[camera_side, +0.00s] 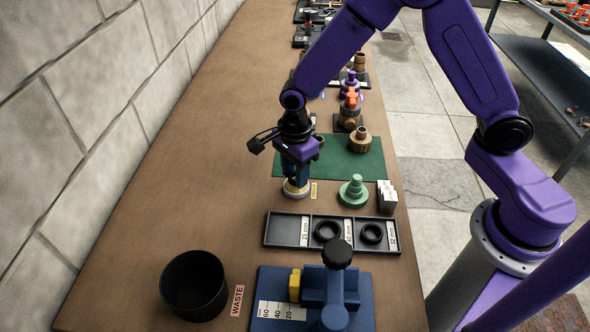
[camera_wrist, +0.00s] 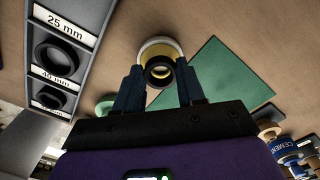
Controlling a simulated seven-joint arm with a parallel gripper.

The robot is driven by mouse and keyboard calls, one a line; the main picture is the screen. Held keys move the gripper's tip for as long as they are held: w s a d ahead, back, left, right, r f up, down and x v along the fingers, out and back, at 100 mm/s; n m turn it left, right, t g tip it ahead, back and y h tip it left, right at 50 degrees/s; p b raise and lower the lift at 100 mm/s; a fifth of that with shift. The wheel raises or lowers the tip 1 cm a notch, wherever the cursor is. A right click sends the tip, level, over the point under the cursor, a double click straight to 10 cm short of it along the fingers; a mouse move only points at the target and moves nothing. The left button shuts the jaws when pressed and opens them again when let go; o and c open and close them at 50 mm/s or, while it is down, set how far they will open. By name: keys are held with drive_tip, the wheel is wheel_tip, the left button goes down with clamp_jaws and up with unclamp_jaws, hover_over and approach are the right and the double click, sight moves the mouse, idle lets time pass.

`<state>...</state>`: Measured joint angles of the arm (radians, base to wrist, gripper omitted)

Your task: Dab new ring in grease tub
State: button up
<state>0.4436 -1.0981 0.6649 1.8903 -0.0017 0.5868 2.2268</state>
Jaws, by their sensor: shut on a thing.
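My gripper (camera_wrist: 159,80) is shut on a small black ring (camera_wrist: 159,72), which sits between the fingertips in the wrist view. The grease tub (camera_wrist: 146,48) is a round, pale-rimmed pot with yellow grease inside. It stands on the bench, and the ring overlaps its near side in the wrist view. In the side view my gripper (camera_side: 296,180) points down over the tub (camera_side: 296,193), with its fingertips at the tub's top. The fingers hide the ring there. I cannot tell whether the ring touches the grease.
A dark three-compartment tray (camera_side: 268,243) holds black rings in its middle and right compartments; the left is empty. A green fitting (camera_side: 352,192), green mat (camera_side: 360,165), brass piece (camera_side: 360,140), black waste bin (camera_side: 194,285) and blue fixture (camera_side: 335,290) stand around. Bench left of the tub is clear.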

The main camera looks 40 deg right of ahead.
drive_tip(key=shift+f, duration=0.4)
idle(1.1)
drive_tip(key=shift+r, duration=3.55)
drive_tip(key=shift+d, duration=0.1)
